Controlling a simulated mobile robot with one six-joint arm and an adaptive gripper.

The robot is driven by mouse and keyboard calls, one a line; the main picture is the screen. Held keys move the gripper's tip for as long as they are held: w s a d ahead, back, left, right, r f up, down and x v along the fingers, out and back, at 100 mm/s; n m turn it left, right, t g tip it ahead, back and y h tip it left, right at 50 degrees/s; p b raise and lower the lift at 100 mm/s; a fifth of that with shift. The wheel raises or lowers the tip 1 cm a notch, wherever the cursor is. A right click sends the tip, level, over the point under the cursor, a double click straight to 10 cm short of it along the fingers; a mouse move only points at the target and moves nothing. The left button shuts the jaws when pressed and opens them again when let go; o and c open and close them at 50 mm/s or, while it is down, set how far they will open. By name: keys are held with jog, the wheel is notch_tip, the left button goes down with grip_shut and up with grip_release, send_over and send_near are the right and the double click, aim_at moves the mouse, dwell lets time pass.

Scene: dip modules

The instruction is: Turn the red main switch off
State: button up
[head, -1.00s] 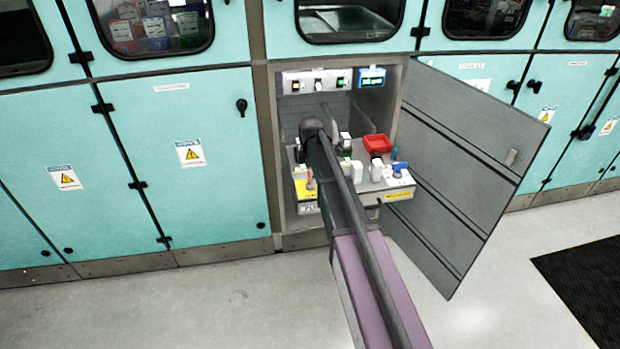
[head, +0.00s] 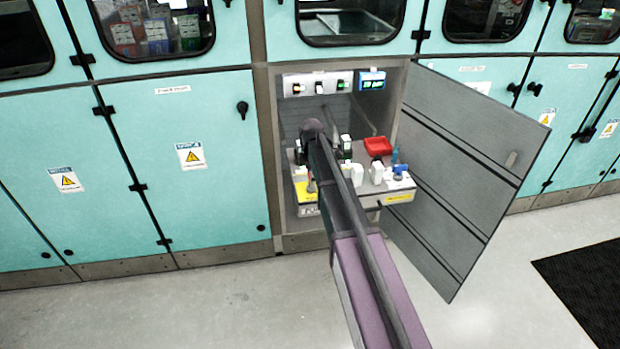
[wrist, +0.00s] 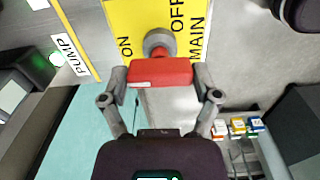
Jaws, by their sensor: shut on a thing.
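The red main switch (wrist: 160,72) is a red bar handle on a grey round shaft. It stands out from a yellow plate (wrist: 186,18) marked ON, OFF and MAIN. In the wrist view the bar lies crosswise, with ON to its upper left and OFF above it to the right. My gripper (wrist: 161,76) is shut on the bar, one finger at each end. In the head view the yellow plate (head: 303,193) sits at the left front of the cabinet's bench. My arm covers much of the gripper there.
The grey cabinet door (head: 465,160) stands open on the right. A red tray (head: 377,146), white blocks and a blue-handled part (head: 399,170) sit on the bench, close right of my arm. A PUMP label (wrist: 72,57) is left of the switch. Floor in front is clear.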

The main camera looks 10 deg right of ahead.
jog(key=m, duration=0.8)
jog(key=shift+m, duration=0.3)
jog(key=m, duration=0.4)
jog(key=shift+m, duration=0.3)
jog(key=m, duration=0.4)
jog(key=o, duration=1)
jog(key=shift+c, duration=0.2)
